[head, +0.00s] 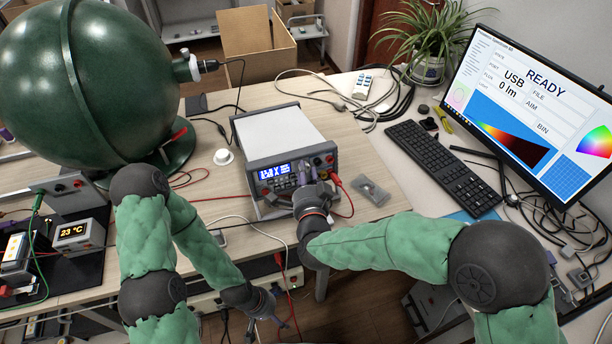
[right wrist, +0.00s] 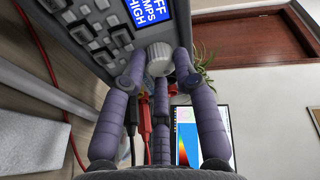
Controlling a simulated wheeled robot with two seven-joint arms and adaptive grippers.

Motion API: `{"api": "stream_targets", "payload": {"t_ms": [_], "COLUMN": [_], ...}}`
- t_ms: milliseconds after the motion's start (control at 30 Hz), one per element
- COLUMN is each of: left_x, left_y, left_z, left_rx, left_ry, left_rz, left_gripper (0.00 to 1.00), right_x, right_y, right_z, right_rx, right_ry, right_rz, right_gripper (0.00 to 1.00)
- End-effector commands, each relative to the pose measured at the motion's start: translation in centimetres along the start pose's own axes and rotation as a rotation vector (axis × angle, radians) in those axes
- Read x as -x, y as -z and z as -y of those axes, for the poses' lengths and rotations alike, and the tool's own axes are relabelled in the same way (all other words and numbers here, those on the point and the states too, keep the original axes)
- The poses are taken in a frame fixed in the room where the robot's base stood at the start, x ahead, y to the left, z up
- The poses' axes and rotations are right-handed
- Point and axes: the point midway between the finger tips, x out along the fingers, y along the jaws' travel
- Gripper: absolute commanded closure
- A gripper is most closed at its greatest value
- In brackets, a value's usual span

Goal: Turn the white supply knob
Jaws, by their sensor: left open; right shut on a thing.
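The power supply (head: 283,134) is a white and grey box on the table, with a lit blue display on its front panel. In the right wrist view, the white knob (right wrist: 159,60) sticks out of the panel below the display (right wrist: 141,20). My right gripper (right wrist: 160,64) is shut on the knob, with its purple fingers around it. In the head view the right gripper (head: 307,176) is at the supply's front and hides the knob. My left gripper (head: 287,327) is open and empty, low in front of the table edge.
A large green sphere (head: 85,80) stands at left. A small white round piece (head: 223,157) lies left of the supply, and a grey plate (head: 370,191) at its right. Red and black leads (right wrist: 139,115) plug in near the knob. A keyboard (head: 443,168) and monitor (head: 535,100) are at right.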

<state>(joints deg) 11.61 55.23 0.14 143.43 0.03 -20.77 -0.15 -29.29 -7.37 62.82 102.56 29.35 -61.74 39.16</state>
Motion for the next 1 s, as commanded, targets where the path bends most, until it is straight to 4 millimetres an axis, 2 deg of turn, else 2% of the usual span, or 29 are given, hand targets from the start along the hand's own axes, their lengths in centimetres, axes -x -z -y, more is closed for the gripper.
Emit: {"api": "stream_targets", "payload": {"t_ms": [567, 600, 667, 1000], "left_x": [-0.17, -0.17, -0.17, -0.18], "left_y": [0.02, 0.02, 0.01, 0.02], "left_z": [0.06, 0.06, 0.06, 0.06], "left_rx": [0.000, 0.000, 0.000, 0.000], "left_ry": [0.000, 0.000, 0.000, 0.000], "left_rz": [0.000, 0.000, 0.000, 0.000], "left_gripper": [0.00, 0.00, 0.00, 0.00], "right_x": [-0.05, -0.05, -0.04, 0.05], "right_y": [0.03, 0.03, 0.02, -0.04], "right_z": [0.24, 0.24, 0.23, 0.05], "right_rx": [0.034, 0.034, 0.034, 0.034], "right_ry": [0.015, 0.015, 0.014, 0.011], "right_rz": [0.000, 0.000, 0.000, 0.002], "right_gripper": [1.00, 0.61, 0.48, 0.48]}}
